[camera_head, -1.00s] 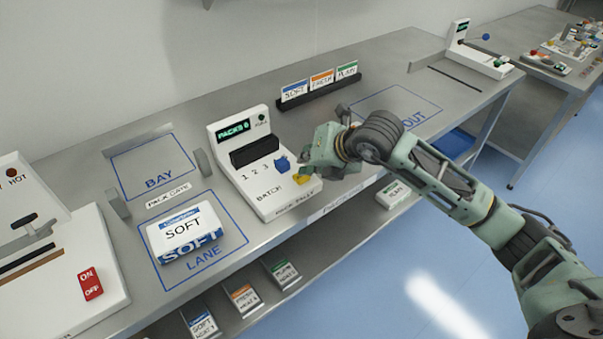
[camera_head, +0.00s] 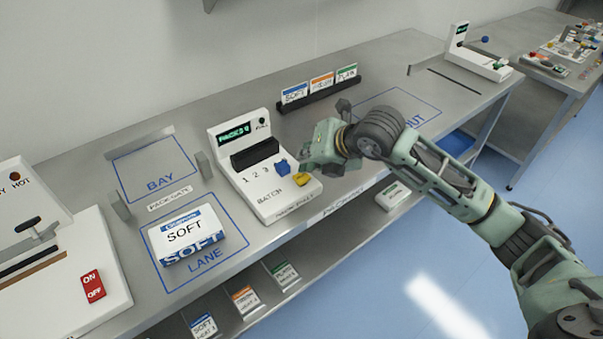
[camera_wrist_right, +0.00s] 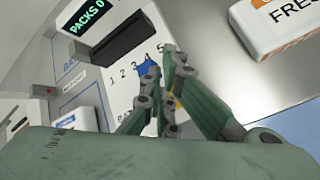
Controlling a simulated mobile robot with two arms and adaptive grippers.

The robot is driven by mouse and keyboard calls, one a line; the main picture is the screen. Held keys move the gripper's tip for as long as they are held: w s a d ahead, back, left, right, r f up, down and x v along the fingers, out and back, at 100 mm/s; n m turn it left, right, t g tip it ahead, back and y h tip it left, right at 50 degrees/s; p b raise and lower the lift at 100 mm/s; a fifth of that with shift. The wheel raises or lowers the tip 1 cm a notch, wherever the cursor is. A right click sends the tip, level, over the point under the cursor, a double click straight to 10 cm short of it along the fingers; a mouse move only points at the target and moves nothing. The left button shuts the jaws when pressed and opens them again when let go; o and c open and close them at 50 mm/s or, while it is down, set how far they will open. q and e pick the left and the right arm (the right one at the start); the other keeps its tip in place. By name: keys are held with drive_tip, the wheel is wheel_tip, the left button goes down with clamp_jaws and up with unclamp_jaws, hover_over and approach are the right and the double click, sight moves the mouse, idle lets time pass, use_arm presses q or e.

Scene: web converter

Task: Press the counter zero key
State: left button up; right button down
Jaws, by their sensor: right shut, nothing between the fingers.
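The white counter machine (camera_head: 262,190) stands on the bench with a lit green display (camera_head: 235,134), a blue knob (camera_head: 282,167) and a yellow key (camera_head: 301,180) at its front right corner. In the right wrist view the display (camera_wrist_right: 87,17) reads PACKS 0. My right gripper (camera_head: 306,166) is shut and empty, with its tips close to the yellow key and just right of the blue knob. In the wrist view its fingers (camera_wrist_right: 167,62) cover most of the yellow key (camera_wrist_right: 172,103). I cannot tell whether they touch it. My left gripper is out of view.
A SOFT pack (camera_head: 187,236) lies on the LANE area left of the machine. A rack (camera_head: 318,92) with several cards stands behind. The OUT area (camera_head: 400,105) is clear. A machine with a red ON/OFF switch (camera_head: 93,286) is at far left.

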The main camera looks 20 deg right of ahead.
drive_tip(key=shift+r, duration=0.1)
wheel_tip(320, 180, up, 5)
drive_tip(key=p, duration=0.2)
drive_tip(key=shift+p, duration=0.3)
idle(0.8)
